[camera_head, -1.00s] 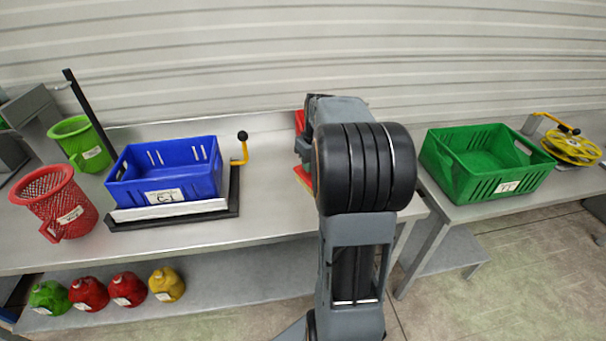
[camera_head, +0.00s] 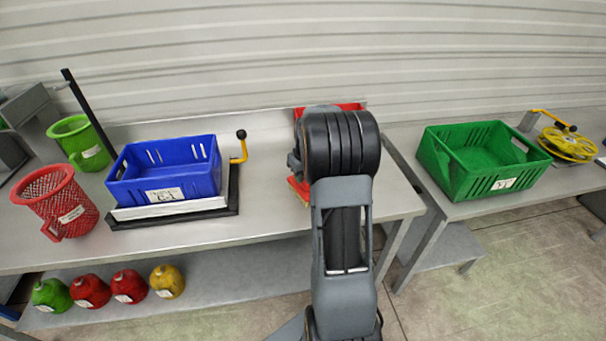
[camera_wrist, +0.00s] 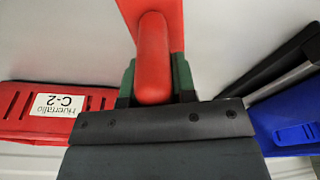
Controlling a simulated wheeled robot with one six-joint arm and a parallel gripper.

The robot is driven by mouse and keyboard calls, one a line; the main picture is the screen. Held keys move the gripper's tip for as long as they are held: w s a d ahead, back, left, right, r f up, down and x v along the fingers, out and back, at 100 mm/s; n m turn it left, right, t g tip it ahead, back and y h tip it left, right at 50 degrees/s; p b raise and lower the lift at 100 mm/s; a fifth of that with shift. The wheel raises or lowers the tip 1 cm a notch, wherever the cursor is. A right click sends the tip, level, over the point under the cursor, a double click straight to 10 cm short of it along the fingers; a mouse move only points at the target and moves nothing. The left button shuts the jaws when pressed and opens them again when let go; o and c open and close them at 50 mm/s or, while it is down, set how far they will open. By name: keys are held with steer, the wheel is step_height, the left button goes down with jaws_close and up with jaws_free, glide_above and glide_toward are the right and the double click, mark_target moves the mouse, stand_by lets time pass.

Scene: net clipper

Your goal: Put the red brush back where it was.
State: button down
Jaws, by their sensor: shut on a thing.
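The red brush (camera_wrist: 153,60) is in my gripper (camera_wrist: 155,84) in the wrist view. Its rounded handle end sits between the two dark green fingers, which are shut on it. A wider red part runs out of the top of the picture, so the brush's far end is not seen. The pale bench surface lies behind it. In the head view my arm hides the gripper, and I cannot pick out the brush there.
A red crate (camera_wrist: 52,122) labelled C-2 is left in the wrist view, mostly behind my arm in the head view. A blue crate (camera_head: 196,187) stands on a dark-based stand with a yellow lever (camera_head: 240,151). A green crate (camera_head: 455,182) stands on the right bench. Red and green baskets stand left.

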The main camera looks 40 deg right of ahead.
steer(key=shift+f, duration=0.2)
steer(key=c, duration=0.9)
jaws_free()
steer(key=r, duration=0.4)
steer(key=s+r, duration=0.1)
steer(key=r, duration=0.6)
steer(key=shift+s+r+b, duration=0.3)
steer(key=shift+s+b, duration=0.05)
steer(key=s+a+r+t, duration=0.1)
steer(key=s+a, duration=0.3)
steer(key=a, duration=0.4)
steer(key=s+a+r, duration=0.2)
steer(key=s+a, duration=0.1)
steer(key=a, duration=0.5)
steer(key=shift+n+t, duration=0.3)
steer(key=shift+t, duration=0.4)
steer(key=s+a+f, duration=0.1)
steer(key=s+a, duration=0.1)
steer(key=s, duration=0.1)
steer(key=s+a+f, duration=0.1)
steer(key=s+a, duration=0.2)
steer(key=s+a+f, duration=0.2)
steer(key=s, duration=0.1)
steer(key=shift+a, duration=0.15)
